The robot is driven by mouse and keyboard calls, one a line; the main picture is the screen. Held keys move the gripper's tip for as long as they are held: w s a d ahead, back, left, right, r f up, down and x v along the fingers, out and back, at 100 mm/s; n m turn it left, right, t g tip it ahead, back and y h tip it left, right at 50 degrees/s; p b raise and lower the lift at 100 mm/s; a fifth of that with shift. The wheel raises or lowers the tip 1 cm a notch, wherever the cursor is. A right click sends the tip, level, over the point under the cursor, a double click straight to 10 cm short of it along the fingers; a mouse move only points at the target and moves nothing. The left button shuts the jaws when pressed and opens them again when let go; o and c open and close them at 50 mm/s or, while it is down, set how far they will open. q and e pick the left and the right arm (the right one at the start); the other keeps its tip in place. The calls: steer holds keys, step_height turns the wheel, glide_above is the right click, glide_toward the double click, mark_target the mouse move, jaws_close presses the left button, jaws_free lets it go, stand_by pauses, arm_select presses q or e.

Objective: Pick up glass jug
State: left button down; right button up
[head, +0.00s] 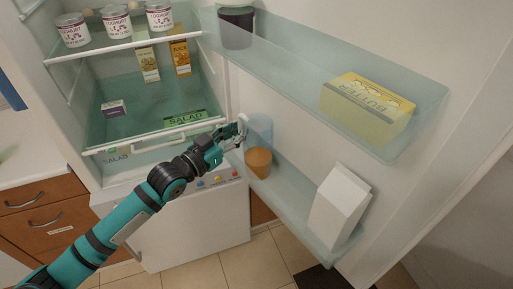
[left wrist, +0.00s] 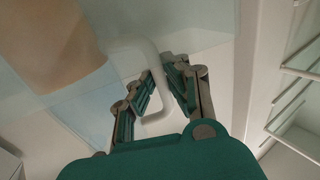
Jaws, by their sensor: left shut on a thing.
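The glass jug (head: 260,127) stands upright in the lower shelf of the open fridge door. It is clear and bluish, with an orange-brown part low down, and it fills the left of the left wrist view (left wrist: 85,108). Its pale handle (left wrist: 152,52) points toward my arm. My left gripper (head: 240,132) is at the handle, on the jug's left side, and is shut on it; the fingers (left wrist: 160,74) show around the handle in the left wrist view. My right gripper is not in view.
The lower door shelf (head: 297,212) also holds a white carton (head: 340,207). Above are a butter box (head: 368,105) and a dark-filled container (head: 236,28) in the upper door shelf. Fridge shelves with yoghurt cups (head: 117,21) and a salad drawer (head: 155,138) lie left.

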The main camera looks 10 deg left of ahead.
arm_select(q)
steer(key=shift+r, duration=0.15)
stand_by(0.3)
step_height(320, 180, up, 7)
steer(key=b, duration=0.1)
steer(key=w+a+b+v, duration=0.1)
steer(key=v, duration=0.8)
steer(key=a+b+v, duration=0.1)
steer(key=a+v, duration=0.1)
steer(key=v, duration=0.8)
steer(key=shift+w+a+b, duration=0.2)
steer(key=shift+w+b, duration=0.1)
steer(key=shift+b, duration=0.1)
steer(key=shift+s+a, duration=0.1)
steer(key=shift+s, duration=0.05)
stand_by(0.8)
